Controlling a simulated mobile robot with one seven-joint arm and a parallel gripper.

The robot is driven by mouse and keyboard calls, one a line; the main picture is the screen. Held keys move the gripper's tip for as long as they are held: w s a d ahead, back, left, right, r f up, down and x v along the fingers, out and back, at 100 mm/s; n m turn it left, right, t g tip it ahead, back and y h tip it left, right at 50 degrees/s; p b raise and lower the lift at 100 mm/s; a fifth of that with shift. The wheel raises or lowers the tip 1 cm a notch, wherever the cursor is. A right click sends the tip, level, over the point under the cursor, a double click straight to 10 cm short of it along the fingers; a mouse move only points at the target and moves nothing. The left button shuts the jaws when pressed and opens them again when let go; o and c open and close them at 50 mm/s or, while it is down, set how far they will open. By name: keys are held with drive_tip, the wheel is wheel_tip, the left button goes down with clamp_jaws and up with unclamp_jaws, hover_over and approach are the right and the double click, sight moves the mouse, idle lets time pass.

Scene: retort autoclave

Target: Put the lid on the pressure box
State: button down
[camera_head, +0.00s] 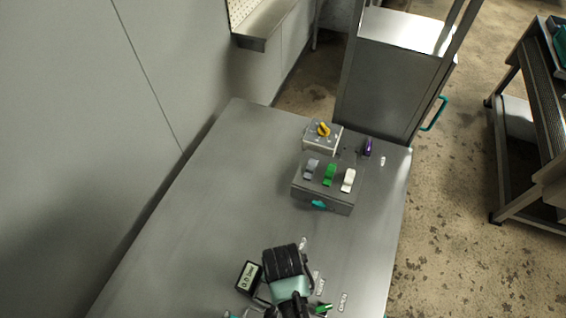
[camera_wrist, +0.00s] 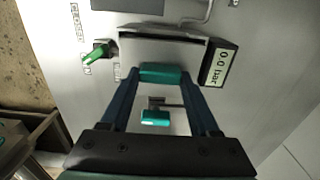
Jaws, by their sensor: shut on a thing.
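In the wrist view, my gripper (camera_wrist: 161,75) is shut on a teal handle (camera_wrist: 163,73). The handle is at the edge of a grey metal block or plate (camera_wrist: 165,48), which appears to be the lid. I cannot tell whether it rests on the pressure box or is held above it; no separate box can be made out beneath it. A second teal piece (camera_wrist: 155,117) with a small metal bracket lies between my fingers, nearer the wrist. In the head view my wrist hides the held part and my fingertips.
A pressure display (camera_head: 249,278) reading 0.0 bar and a green lever (camera_head: 323,308) flank my wrist. Farther back stand a grey box (camera_head: 323,203) with grey, green and white levers, a yellow knob box (camera_head: 322,141) and a purple item (camera_head: 367,147). The left tabletop (camera_head: 215,190) is clear.

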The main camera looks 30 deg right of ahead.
drive_tip(key=shift+f+p, duration=0.3)
drive_tip(key=shift+f, duration=0.5)
idle(2.4)
drive_tip(key=shift+c, duration=0.2)
unclamp_jaws()
drive_tip(key=shift+o, duration=0.2)
drive_tip(key=shift+r+p, duration=3.5)
drive_tip(key=shift+p, duration=0.3)
